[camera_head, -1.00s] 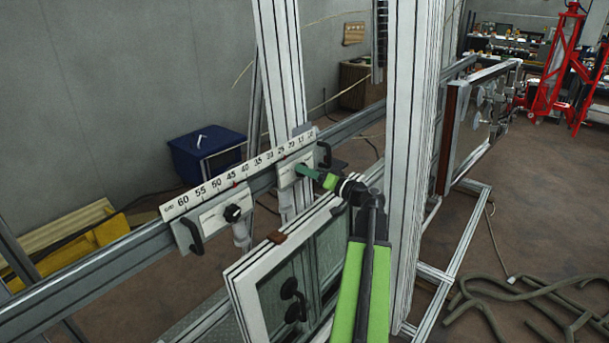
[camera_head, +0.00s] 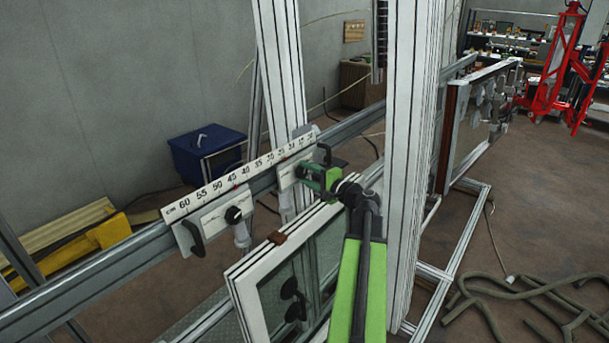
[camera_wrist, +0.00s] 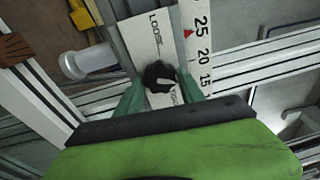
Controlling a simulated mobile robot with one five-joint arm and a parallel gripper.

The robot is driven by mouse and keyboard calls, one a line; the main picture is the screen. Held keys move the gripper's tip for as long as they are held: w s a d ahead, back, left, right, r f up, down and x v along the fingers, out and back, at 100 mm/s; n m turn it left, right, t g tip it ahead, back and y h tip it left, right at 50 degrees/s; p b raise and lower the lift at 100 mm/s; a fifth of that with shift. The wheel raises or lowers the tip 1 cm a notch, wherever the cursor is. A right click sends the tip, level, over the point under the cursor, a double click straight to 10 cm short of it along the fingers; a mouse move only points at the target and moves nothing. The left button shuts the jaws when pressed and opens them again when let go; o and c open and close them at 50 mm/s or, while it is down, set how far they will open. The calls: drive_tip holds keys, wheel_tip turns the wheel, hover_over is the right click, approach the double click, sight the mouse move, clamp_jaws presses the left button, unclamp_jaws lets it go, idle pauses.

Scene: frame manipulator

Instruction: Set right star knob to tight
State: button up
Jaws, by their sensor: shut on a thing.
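The right star knob (camera_wrist: 158,74) is black with a pale mark on its lower part. It sits on a white plate (camera_wrist: 142,38) that reads LOOSE above it; a second label below it is partly covered. My gripper (camera_wrist: 161,88) has its green fingers on either side of the knob and is shut on it. In the head view my gripper (camera_head: 318,179) reaches the right plate on the rail and largely hides the knob. The left star knob (camera_head: 233,214) is black and stands apart from my gripper.
A centimetre scale (camera_head: 240,178) runs along the metal rail (camera_head: 110,258). A black handle (camera_head: 193,238) is beside the left knob. A white upright (camera_head: 408,150) stands close to the right of my arm. A framed glass panel (camera_head: 290,275) is below.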

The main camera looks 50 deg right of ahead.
drive_tip(key=m+p, duration=0.1)
drive_tip(key=m, duration=0.4)
drive_tip(key=shift+r+m+g, duration=0.1)
drive_tip(key=shift+m+g, duration=0.2)
drive_tip(key=shift+g, duration=0.1)
drive_tip(key=shift+a+m+g+p, duration=0.1)
drive_tip(key=shift+m+g+p, duration=0.45)
drive_tip(key=shift+m, duration=1.55)
drive_tip(key=shift+t, duration=0.25)
drive_tip(key=o, duration=1.4)
